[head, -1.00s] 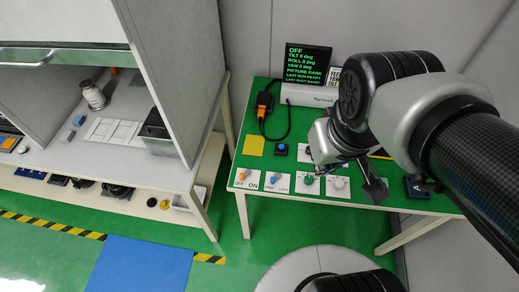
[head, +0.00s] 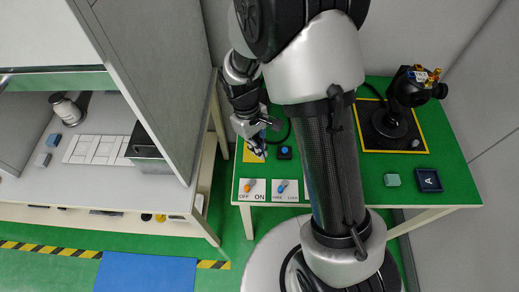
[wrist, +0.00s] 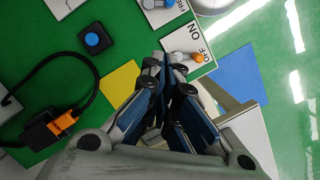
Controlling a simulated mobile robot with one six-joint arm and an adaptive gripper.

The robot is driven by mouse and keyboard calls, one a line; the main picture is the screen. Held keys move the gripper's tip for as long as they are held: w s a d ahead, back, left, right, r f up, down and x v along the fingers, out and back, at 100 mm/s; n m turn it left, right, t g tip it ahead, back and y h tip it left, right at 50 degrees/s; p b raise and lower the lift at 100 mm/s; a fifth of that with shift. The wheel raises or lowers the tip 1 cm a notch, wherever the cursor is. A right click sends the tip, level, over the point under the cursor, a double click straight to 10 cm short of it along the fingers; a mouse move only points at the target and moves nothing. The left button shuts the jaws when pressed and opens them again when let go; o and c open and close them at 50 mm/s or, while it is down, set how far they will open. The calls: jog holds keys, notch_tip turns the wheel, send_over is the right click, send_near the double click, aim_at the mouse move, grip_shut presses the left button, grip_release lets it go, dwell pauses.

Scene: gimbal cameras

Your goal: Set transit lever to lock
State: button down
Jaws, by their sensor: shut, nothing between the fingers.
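The lever plate marked FREE and what looks like LOCK (head: 294,195) lies at the front edge of the green table. Its blue-tipped lever (head: 282,187) appears to lean to the FREE side, though it is small here. In the wrist view only part of this plate (wrist: 158,17) shows at the top edge, with the blue tip (wrist: 170,3) cut off. My gripper (head: 259,153) is shut and empty above the yellow square, behind and left of the lever, apart from it. In the wrist view the shut fingers (wrist: 172,62) point toward the OFF/ON plate.
The OFF/ON plate (head: 259,195) with an orange-tipped lever sits just left. A blue button (head: 284,152) stands behind the lever plates. My arm hides the table's middle.

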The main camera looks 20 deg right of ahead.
aim_at(283, 185)
jog(key=shift+w+a+f, duration=0.15)
jog(key=shift+f, duration=0.35)
jog(key=shift+w+a+f, duration=0.1)
jog(key=shift+f, duration=0.4)
jog(key=b+x, duration=0.2)
jog(key=x, duration=0.3)
jog(key=b+x, duration=0.2)
jog(key=x, duration=0.3)
jog(key=shift+s+d+f, duration=0.15)
jog(key=shift+s+f, duration=0.15)
jog(key=shift+s+d+r+b, duration=0.15)
jog(key=shift+s+d, duration=0.15)
jog(key=shift+s, duration=0.2)
jog(key=shift+s+d+r+b, duration=0.15)
jog(key=shift+s+d, duration=0.2)
jog(key=shift+s, duration=0.2)
jog(key=shift+s+d, duration=0.3)
jog(key=shift+s, duration=0.2)
